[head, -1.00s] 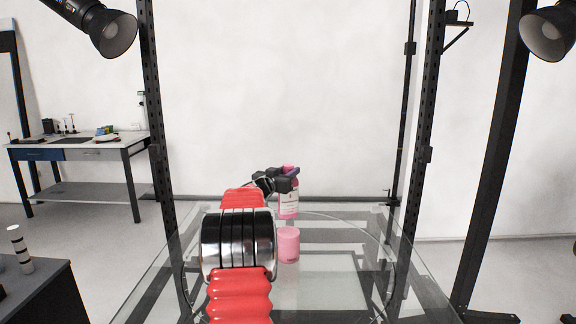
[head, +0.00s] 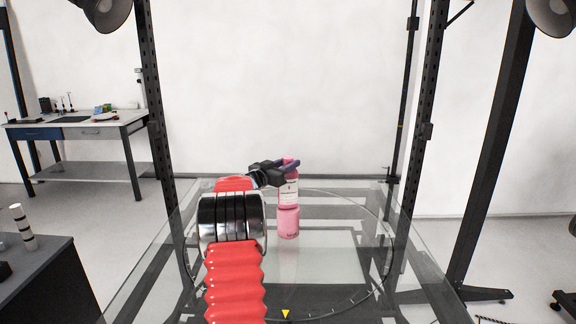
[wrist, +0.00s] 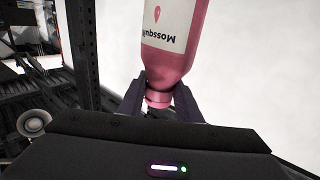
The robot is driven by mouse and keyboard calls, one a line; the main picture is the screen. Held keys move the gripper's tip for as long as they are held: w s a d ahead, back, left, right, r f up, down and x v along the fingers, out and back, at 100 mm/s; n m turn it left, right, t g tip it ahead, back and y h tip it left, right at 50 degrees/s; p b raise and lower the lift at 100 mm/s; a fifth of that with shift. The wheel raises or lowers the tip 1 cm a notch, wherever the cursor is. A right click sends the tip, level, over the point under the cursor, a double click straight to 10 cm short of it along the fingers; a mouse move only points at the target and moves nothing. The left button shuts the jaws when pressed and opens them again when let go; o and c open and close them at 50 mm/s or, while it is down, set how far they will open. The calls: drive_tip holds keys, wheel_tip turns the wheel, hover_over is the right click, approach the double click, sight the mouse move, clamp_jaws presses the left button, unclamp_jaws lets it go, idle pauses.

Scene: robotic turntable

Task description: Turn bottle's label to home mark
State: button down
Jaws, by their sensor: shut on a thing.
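The pink bottle (head: 288,188) has a white label and stands upright in my gripper, in line with the middle of the turntable. Its label faces the head camera. My gripper (head: 286,163) is shut on the bottle's neck. In the wrist view, the dark jaws (wrist: 160,92) flank the neck, and the bottle (wrist: 170,60) shows upside down with part of its label. The yellow triangle mark (head: 286,314) is at the turntable's near rim.
The clear glass turntable (head: 335,270) has a ring with dark ticks and looks otherwise bare. Black posts (head: 158,110) stand around it. A dark bench (head: 35,270) is at the near left, a worktable (head: 90,130) at the far left.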

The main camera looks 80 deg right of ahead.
drive_tip(key=shift+m+g+y, duration=0.8)
drive_tip(key=shift+m+g, duration=0.3)
drive_tip(key=shift+g, duration=0.4)
drive_tip(key=shift+f, duration=0.15)
drive_tip(key=c, duration=1.2)
unclamp_jaws()
drive_tip(key=shift+f, duration=0.15)
drive_tip(key=v, duration=1.3)
drive_tip(key=shift+a, duration=0.4)
drive_tip(key=shift+w, duration=0.15)
